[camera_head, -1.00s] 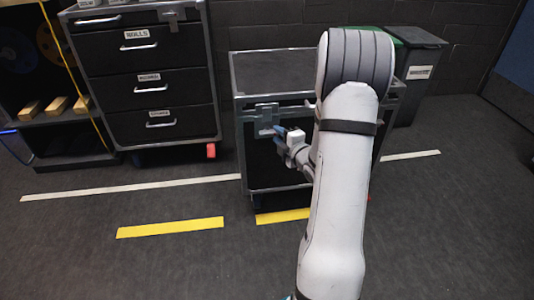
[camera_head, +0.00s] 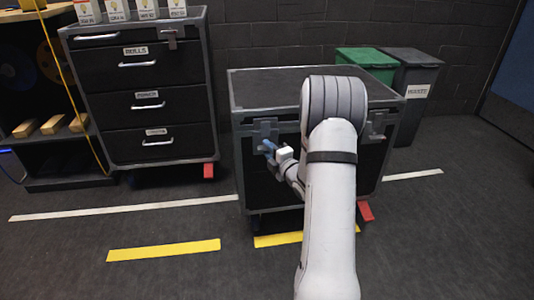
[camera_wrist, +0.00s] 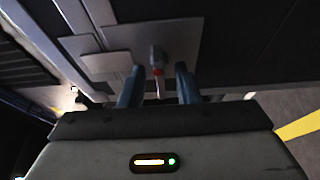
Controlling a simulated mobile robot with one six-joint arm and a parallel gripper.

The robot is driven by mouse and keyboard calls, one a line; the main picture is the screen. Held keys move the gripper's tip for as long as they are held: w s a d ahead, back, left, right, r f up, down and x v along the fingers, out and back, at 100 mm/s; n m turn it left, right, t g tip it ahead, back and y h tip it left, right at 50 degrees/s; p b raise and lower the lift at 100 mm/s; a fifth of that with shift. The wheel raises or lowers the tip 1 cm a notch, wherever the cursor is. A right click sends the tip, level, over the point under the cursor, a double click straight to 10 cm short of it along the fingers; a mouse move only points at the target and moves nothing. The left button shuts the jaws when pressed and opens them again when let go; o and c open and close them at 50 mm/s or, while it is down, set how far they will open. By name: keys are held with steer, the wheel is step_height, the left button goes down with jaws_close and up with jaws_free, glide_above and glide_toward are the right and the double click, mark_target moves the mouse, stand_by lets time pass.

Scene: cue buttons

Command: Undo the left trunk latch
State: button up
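The trunk (camera_head: 300,82) is a dark box with grey metal edges. Its left latch (camera_head: 264,130) is a grey plate on the upper left of the front face. In the wrist view the latch plate (camera_wrist: 115,42) lies ahead, and a small lever (camera_wrist: 158,57) with a reddish part hangs from it. My gripper (camera_head: 269,147) is just below and in front of this latch. In the wrist view its two blue fingers (camera_wrist: 159,80) are apart, one on each side of the lever, with visible gaps. The right latch (camera_head: 376,124) shows beside my arm.
A drawer cabinet (camera_head: 150,80) stands left of the trunk with small boxes on top. Green (camera_head: 366,62) and grey (camera_head: 414,72) bins stand behind right. A red piece (camera_head: 366,210) sits low at the trunk's right. The floor in front is open.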

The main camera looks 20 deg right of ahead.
jaws_close()
stand_by(0.4)
steer(key=shift+m, duration=0.3)
steer(key=m+t, duration=0.1)
steer(key=m, duration=0.2)
steer(key=m+t+h, duration=0.1)
steer(key=m, duration=0.2)
steer(key=shift+f+m+t, duration=0.2)
steer(key=shift+m+t, duration=0.2)
stand_by(0.8)
